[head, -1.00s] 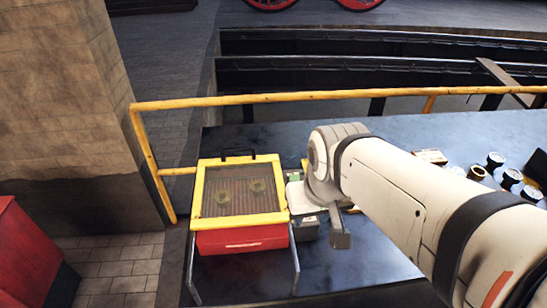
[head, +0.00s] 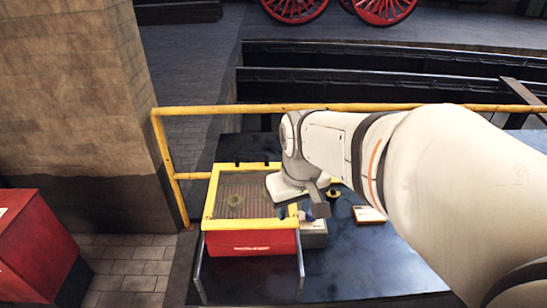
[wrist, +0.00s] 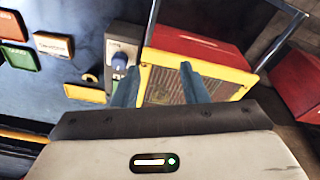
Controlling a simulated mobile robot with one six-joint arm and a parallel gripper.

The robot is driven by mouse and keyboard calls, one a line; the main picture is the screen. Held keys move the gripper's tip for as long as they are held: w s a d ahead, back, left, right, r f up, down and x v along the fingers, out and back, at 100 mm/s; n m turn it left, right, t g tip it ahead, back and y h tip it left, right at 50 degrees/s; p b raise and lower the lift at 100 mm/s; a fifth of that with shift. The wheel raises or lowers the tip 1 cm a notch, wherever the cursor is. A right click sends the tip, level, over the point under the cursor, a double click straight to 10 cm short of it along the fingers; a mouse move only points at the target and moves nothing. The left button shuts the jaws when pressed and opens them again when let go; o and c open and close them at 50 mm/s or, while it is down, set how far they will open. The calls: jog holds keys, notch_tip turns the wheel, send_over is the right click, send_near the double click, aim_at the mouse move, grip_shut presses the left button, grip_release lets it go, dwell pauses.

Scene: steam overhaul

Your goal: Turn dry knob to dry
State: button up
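A grey control box (wrist: 122,55) with a blue knob (wrist: 119,60) shows in the wrist view, just left of my left finger. A small label is above the knob; I cannot read it or the knob's setting. The box also shows in the head view (head: 313,236), beside a red bin. My gripper (wrist: 160,68) is open and empty, its two fingers apart. The knob is not between them in the picture; I cannot tell if a finger touches it. In the head view my gripper (head: 301,210) is low over the box, partly hidden by my wrist.
A yellow rail (head: 230,110) runs behind the bench.

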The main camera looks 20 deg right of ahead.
jog(key=w+d+f, duration=0.1)
jog(key=w+d, duration=0.1)
jog(key=d, duration=0.1)
jog(key=w+d+f+n+g, duration=0.1)
jog(key=w+d+f, duration=0.1)
jog(key=w+d, duration=0.1)
jog(key=w+d+f+g, duration=0.1)
jog(key=w+d+f, duration=0.1)
jog(key=w+d, duration=0.1)
jog(key=shift+w, duration=0.1)
notch_tip(320, 180, down, 8)
jog(key=shift+r+p, duration=0.15)
jog(key=shift+p, duration=0.25)
jog(key=c, duration=0.7)
